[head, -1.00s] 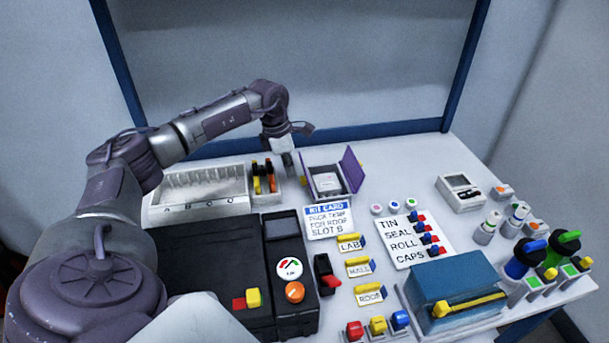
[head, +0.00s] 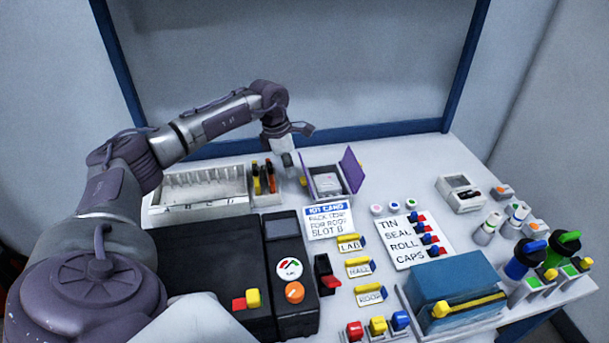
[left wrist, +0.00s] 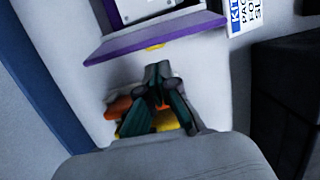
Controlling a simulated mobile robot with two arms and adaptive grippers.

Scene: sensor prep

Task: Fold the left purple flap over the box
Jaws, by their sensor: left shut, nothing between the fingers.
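The box (head: 327,194) is a small open container with a pale item inside, standing at the back middle of the table. Its left purple flap (head: 306,176) stands up, seen nearly edge-on. In the left wrist view the flap (left wrist: 140,40) is a long purple panel with a yellow tab (left wrist: 154,47) at its edge. The right purple flap (head: 352,169) also stands up. My left gripper (head: 287,159) is shut and empty, just left of the left flap. In the left wrist view its fingertips (left wrist: 158,72) are close to the yellow tab, apparently apart from it. My right gripper is not in view.
A white slotted tray (head: 205,208) and a holder with coloured pens (head: 263,178) stand left of the box. A kit card (head: 328,221) lies in front. The table right of the box is clear up to a small grey device (head: 461,193).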

